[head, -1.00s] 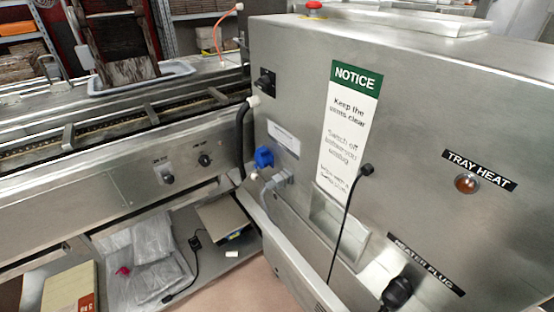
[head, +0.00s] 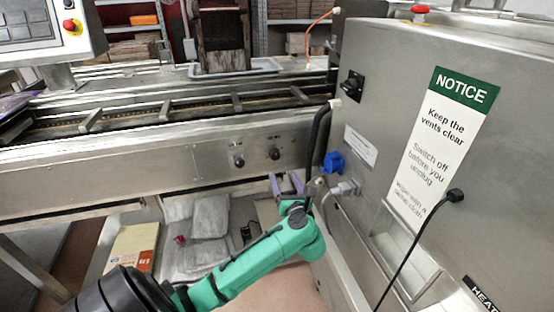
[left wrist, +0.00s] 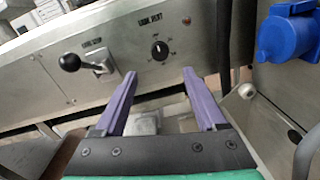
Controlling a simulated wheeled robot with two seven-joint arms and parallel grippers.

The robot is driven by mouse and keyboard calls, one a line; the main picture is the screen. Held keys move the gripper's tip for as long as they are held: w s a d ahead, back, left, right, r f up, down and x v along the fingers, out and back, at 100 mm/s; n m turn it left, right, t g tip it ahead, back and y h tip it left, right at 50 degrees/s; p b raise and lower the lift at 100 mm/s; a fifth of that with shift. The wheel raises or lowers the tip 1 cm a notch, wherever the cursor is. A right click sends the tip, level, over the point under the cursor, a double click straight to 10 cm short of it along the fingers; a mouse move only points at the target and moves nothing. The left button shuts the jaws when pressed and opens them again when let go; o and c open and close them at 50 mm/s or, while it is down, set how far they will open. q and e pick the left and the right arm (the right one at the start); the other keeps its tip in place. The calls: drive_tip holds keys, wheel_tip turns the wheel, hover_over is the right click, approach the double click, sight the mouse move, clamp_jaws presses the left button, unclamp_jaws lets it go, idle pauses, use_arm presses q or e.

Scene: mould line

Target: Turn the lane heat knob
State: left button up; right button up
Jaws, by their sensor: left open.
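A small black round knob with a white pointer mark (left wrist: 160,50) sits on the steel lane panel, under a small blurred label; I take it for the lane heat knob. In the head view it is the right one of two controls (head: 274,154). To its left is a black ball-ended lever on a pale plate (left wrist: 85,63). My left gripper (head: 286,183), with purple fingers, is below and just right of the knob in the head view. In the left wrist view its open, empty fingers (left wrist: 158,78) point towards the panel, with the knob beyond the gap between them. My right gripper is not in view.
A blue socket (head: 333,162) and a grey plug (head: 346,188) stick out of the steel cabinet (head: 390,60) at right. A black hose (head: 314,130) runs down beside the panel. A low shelf under the lane holds grey bags (head: 206,222) and a box (head: 132,247).

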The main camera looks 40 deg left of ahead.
sight(276, 156)
use_arm(q)
drive_tip(key=x, duration=1)
drive_tip(key=shift+w+a+p, duration=0.1)
drive_tip(key=shift+a+p, duration=0.1)
drive_tip(key=shift+p, duration=0.1)
clamp_jaws()
